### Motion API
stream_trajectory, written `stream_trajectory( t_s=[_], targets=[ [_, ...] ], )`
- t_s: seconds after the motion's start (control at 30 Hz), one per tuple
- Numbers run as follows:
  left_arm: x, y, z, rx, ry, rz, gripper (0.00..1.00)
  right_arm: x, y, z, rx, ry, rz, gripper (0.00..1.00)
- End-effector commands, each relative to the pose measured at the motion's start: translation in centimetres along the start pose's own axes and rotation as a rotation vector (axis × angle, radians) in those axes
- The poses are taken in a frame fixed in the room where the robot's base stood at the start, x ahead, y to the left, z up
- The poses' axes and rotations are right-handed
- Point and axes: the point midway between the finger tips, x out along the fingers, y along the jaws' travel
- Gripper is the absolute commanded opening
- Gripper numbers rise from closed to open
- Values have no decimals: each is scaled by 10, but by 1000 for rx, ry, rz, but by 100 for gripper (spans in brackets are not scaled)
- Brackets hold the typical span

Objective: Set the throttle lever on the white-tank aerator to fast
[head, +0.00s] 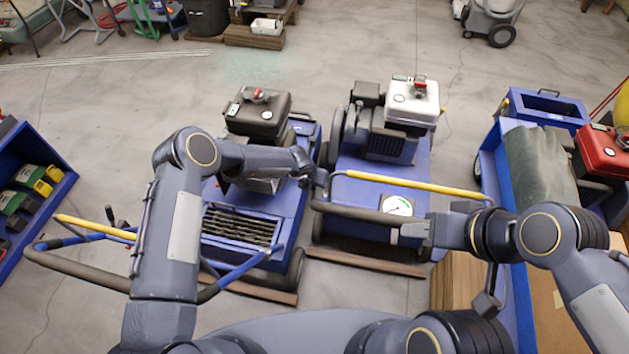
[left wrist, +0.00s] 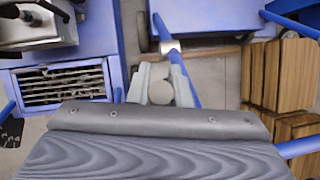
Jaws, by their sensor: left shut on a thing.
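The white-tank aerator (head: 413,102) stands right of the black-tank aerator (head: 257,112). Its yellow bar (head: 415,184) and dark padded handle (head: 360,212) face me, with a round dial (head: 397,206) between them. My left gripper (head: 318,180) is at the left end of that handle. In the left wrist view, the left gripper (left wrist: 161,72) is shut on a round grey knob (left wrist: 160,93) beside a blue handle tube; it appears to be the throttle lever's knob. The lever's stem and setting marks are hidden. My right gripper (head: 415,231) is at the handle's right end; its jaw gap is unclear.
A blue cart (head: 487,165) with a grey-green cover and a red-tank machine (head: 603,150) stands at right. A blue shelf (head: 50,165) stands at left. Wooden boards (head: 458,285) lie near the right gripper. Open floor (head: 330,40) lies beyond the aerators.

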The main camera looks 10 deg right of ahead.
Motion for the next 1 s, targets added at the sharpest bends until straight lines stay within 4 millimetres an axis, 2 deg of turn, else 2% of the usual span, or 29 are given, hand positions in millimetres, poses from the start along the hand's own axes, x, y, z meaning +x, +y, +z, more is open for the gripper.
stream_trajectory(
  t_s=[0.2, 0.43, 0.6, 0.97, 1.0],
  targets=[
    [3, 1, -3, 29, -116, 13, 0, 41, 19, 21, 0, -1, 0, 36],
    [-3, 0, -4, 34, -180, 18, 0, 76, 35, 38, 0, -1, 0, 36],
    [-9, -2, -4, 30, -200, 16, 0, 85, 39, 43, 0, 0, 0, 36],
    [-13, -2, -4, 28, -202, 16, 0, 84, 38, 42, 0, 0, 0, 36],
    [-13, -2, -4, 28, -201, 16, 23, 84, 38, 42, 0, 0, 0, 36]
  ],
)
